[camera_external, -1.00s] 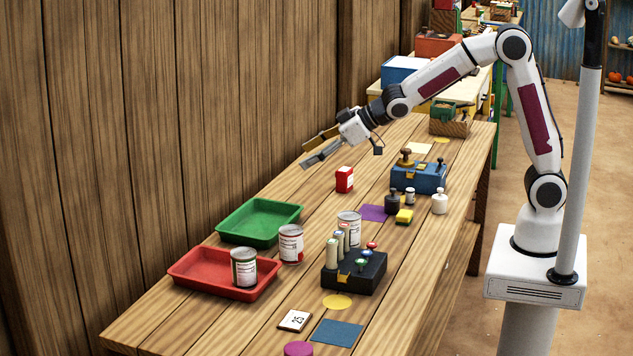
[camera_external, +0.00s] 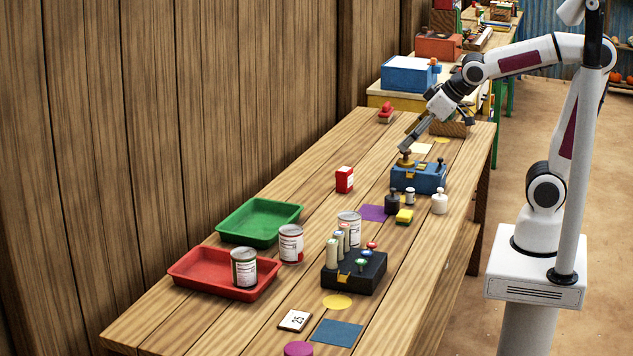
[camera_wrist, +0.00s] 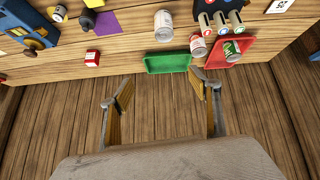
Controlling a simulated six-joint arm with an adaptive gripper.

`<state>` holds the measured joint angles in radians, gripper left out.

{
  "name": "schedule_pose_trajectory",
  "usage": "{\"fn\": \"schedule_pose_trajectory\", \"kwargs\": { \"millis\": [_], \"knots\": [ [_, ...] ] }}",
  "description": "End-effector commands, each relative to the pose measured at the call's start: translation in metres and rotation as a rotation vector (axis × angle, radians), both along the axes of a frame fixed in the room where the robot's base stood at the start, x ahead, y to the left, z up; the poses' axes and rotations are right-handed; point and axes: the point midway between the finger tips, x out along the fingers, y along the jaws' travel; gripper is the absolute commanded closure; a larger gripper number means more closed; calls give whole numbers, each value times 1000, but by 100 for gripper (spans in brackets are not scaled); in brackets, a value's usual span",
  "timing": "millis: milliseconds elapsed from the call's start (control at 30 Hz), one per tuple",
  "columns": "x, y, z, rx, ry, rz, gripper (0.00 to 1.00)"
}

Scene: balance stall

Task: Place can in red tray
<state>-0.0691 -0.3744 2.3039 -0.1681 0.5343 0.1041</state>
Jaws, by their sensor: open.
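The red tray (camera_external: 188,272) lies near the left end of the table, and a can with a green and white label (camera_external: 243,268) stands in it. A second can (camera_external: 291,244), white and red, stands beside the tray's right end. A third can (camera_external: 349,222) stands behind the black block and is partly hidden. All three also show in the wrist view, the tray can (camera_wrist: 232,51) at upper right. My gripper (camera_external: 407,147) is open and empty, far from the cans. In the external view its tips overlap the blue box's knob; the wrist view shows its spread fingers (camera_wrist: 160,90).
An empty green tray (camera_external: 262,206) lies behind the red tray. A black block with upright cylinders (camera_external: 355,275), a small red box (camera_external: 344,180), dark and white weights and the blue box (camera_external: 420,180) occupy the table. A wooden wall runs along the back.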

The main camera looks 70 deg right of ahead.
Motion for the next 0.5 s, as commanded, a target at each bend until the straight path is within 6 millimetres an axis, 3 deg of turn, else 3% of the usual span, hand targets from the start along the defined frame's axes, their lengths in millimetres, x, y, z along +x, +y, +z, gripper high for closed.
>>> {"fn": "schedule_pose_trajectory", "kwargs": {
  "millis": [500],
  "knots": [
    [-134, -8, -25, 65, 152, -53, 38]
  ]
}}
